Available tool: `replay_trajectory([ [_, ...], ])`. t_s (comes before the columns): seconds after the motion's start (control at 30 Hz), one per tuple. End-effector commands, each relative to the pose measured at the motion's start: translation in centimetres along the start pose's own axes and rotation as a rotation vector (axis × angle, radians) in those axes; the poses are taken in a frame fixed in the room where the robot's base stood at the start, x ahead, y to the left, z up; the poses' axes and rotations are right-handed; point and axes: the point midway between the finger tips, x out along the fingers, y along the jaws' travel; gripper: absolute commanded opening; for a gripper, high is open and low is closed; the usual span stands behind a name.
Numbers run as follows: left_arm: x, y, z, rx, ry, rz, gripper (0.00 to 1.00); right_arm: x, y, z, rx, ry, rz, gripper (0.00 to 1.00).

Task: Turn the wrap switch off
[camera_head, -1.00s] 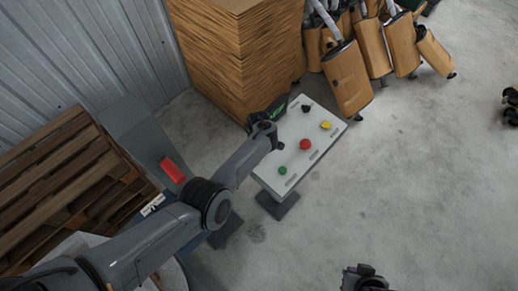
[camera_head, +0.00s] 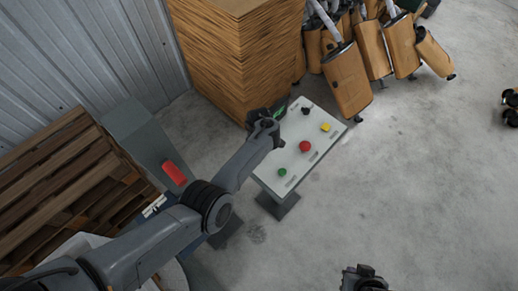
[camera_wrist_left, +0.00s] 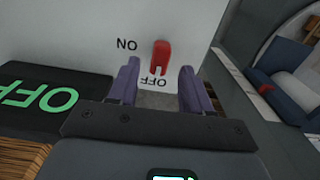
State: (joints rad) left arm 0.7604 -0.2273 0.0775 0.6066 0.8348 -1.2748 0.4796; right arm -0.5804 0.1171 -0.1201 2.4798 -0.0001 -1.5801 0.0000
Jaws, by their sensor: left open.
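The red wrap switch (camera_wrist_left: 160,56) stands on a pale panel in the left wrist view. An upside-down ON label is to its upper left and an OFF label is just below it. My left gripper (camera_wrist_left: 160,72) is open, with one purple finger on each side of the switch in the picture; contact cannot be told. In the head view my left gripper (camera_head: 268,125) is at the left edge of the pale control panel (camera_head: 316,157) and hides the switch. A dark display (camera_wrist_left: 45,100) beside the switch shows green OFF lettering. My right gripper (camera_head: 364,278) is at the bottom edge.
The control panel carries a green button (camera_head: 282,172), a red button (camera_head: 305,147), a yellow button (camera_head: 325,127) and a black knob (camera_head: 305,111). A tall brown stack (camera_head: 235,60) stands behind. Wooden pallets (camera_head: 70,190) are at left. Floor at right is mostly clear.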

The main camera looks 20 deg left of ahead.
Motion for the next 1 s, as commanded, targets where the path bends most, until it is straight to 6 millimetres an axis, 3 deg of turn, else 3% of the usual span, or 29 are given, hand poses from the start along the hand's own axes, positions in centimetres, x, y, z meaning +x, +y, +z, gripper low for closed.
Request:
replay_trajectory([
  [0.1,-2.6,0.0,0.0,0.000,0.002,0.002,0.49,-1.0,0.1,-0.3,-0.004,-0.001,0.003,0.00],
  [0.4,-6.6,-0.1,-0.1,-0.002,0.002,-0.001,0.49,-2.2,0.3,-0.7,-0.008,-0.001,0.006,0.00],
  [0.6,-7.5,-0.1,-0.1,-0.001,0.001,0.000,0.49,-2.4,0.2,-0.7,-0.006,-0.001,0.005,0.00],
  [1.0,-7.6,-0.1,0.0,-0.001,0.000,-0.001,0.49,-2.4,0.0,-0.8,0.002,0.001,-0.001,0.00],
])
